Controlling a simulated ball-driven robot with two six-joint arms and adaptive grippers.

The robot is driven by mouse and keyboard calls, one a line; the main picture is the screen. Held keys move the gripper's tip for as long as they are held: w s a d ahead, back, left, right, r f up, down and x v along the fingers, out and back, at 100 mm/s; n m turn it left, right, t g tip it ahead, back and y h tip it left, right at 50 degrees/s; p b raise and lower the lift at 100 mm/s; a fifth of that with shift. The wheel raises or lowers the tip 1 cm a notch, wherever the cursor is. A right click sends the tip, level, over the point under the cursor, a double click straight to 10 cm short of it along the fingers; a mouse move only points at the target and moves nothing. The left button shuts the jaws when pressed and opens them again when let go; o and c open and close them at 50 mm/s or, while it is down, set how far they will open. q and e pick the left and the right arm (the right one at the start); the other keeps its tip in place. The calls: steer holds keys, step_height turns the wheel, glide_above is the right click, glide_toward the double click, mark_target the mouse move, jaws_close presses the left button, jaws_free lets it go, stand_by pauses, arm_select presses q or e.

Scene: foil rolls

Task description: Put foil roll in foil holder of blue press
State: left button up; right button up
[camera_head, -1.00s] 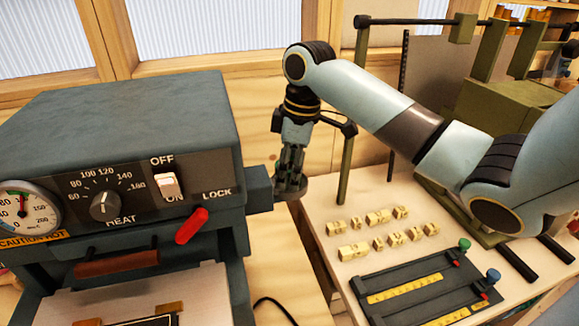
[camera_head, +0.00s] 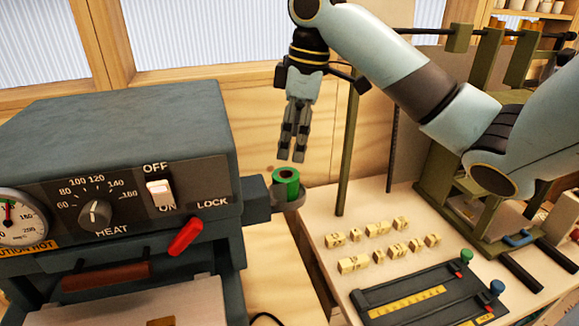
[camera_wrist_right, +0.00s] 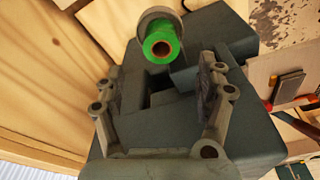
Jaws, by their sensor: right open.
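The green foil roll (camera_head: 286,184) sits upright in the round foil holder (camera_head: 292,201) on the right side of the blue-grey press (camera_head: 120,135). In the right wrist view the roll (camera_wrist_right: 161,47) shows its open core, with the grey holder ring (camera_wrist_right: 146,15) around its far side. My right gripper (camera_head: 291,157) hangs above the roll, fingers down, apart from it. In the right wrist view its two fingers (camera_wrist_right: 160,85) are spread with nothing between them. My left gripper is not in view.
A table (camera_head: 400,210) to the right bears several small type blocks (camera_head: 353,264) and a dark composing tray (camera_head: 420,295). A green post (camera_head: 347,150) stands close right of my gripper. The press has a red lock lever (camera_head: 186,236).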

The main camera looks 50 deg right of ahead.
steer(key=r, duration=0.2)
steer(key=shift+s+d+r, duration=0.15)
steer(key=shift+s+r, duration=0.05)
steer(key=shift+r, duration=0.2)
stand_by(0.3)
